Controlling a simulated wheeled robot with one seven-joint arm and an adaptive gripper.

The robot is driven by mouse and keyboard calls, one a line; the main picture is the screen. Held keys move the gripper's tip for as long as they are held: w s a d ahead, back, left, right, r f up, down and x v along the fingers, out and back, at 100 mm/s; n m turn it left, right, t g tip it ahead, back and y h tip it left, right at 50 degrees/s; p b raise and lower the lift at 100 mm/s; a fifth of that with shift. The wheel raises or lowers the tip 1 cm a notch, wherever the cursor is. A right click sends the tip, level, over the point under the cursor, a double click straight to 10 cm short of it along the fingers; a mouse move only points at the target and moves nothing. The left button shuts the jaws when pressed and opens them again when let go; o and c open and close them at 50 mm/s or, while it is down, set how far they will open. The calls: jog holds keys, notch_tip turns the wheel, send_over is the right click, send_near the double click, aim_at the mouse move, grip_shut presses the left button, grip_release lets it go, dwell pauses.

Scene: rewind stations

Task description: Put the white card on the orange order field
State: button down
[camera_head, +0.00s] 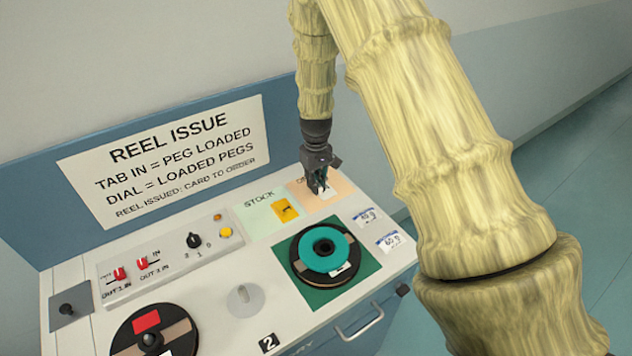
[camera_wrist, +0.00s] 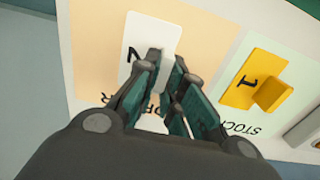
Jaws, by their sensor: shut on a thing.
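The white card (camera_wrist: 143,30) with a dark numeral and an upright tab lies flat over the orange order field (camera_wrist: 213,45) in the wrist view. In the head view the card (camera_head: 328,193) shows partly beneath my gripper, within the orange field (camera_head: 303,202). My gripper (camera_wrist: 167,62) is shut on the card's tab, pointing down; it also shows in the head view (camera_head: 321,189). The card's near part is hidden by the fingers. I cannot tell whether it touches the field or hangs just above it.
A yellow card (camera_head: 285,210) marked 1 lies on the pale green stock field (camera_head: 259,222) beside the orange field. A teal reel (camera_head: 328,249) sits on a green square. A black reel (camera_head: 151,341), red switches (camera_head: 119,274) and a knob (camera_head: 194,240) are further left. A sign panel stands behind.

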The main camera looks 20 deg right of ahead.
jog(key=c, duration=1.5)
grip_release()
jog(key=shift+f, duration=0.1)
notch_tip(320, 180, up, 12)
jog(key=b, duration=0.2)
jog(key=shift+b, duration=0.3)
jog(key=shift+r, duration=0.2)
